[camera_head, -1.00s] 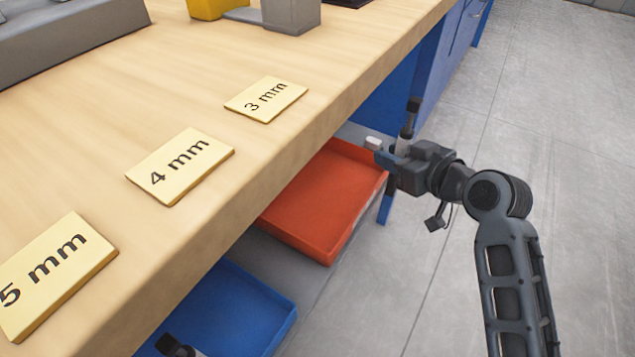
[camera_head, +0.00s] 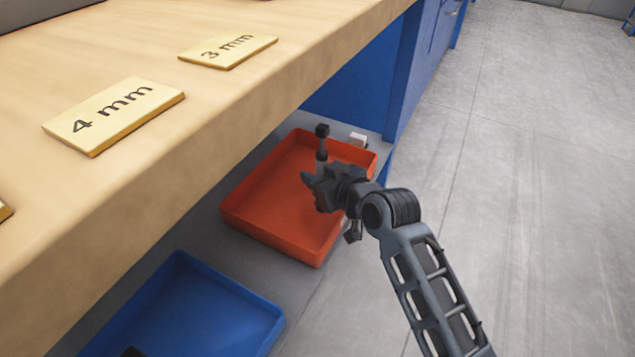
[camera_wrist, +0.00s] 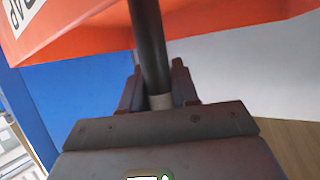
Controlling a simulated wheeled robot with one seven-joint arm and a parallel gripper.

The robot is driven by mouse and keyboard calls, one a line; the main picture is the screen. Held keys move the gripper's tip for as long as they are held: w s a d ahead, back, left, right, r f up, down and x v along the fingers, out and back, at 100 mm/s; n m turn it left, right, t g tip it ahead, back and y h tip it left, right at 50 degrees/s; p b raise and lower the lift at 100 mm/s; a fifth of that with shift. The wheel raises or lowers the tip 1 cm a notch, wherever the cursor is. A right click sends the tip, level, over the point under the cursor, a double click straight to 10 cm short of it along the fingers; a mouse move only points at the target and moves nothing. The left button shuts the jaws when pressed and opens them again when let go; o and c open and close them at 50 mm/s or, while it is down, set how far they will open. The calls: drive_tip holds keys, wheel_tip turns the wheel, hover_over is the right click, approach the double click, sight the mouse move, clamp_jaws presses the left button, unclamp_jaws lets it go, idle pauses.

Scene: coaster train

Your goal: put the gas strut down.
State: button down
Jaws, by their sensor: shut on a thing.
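The gas strut (camera_head: 322,140) is a thin dark rod with a dark end piece on top, and it stands roughly upright in my gripper (camera_head: 313,184). In the wrist view the strut (camera_wrist: 150,45) runs up from between the two fingers (camera_wrist: 158,98), which are shut on it. My gripper appears in front of or over the right part of the red tray (camera_head: 260,203) in the head view. The exact height above the tray is hard to tell. The strut's lower part is largely hidden by my gripper.
A blue tray (camera_head: 190,310) sits left of the red one on a grey shelf (camera_head: 215,240) below the wooden bench top (camera_head: 170,150). The bench edge overhangs the shelf. A small white block (camera_head: 358,139) is by the red tray's back edge. Grey floor is free at right.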

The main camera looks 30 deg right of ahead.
drive_tip(key=shift+f, duration=0.35)
drive_tip(key=shift+f, duration=0.2)
drive_tip(key=c, duration=0.8)
unclamp_jaws()
drive_tip(key=shift+c, duration=0.2)
drive_tip(key=shift+r, duration=0.2)
drive_tip(key=p+v, duration=0.3)
drive_tip(key=v, duration=0.9)
drive_tip(key=shift+p, duration=0.35)
drive_tip(key=shift+f, duration=0.15)
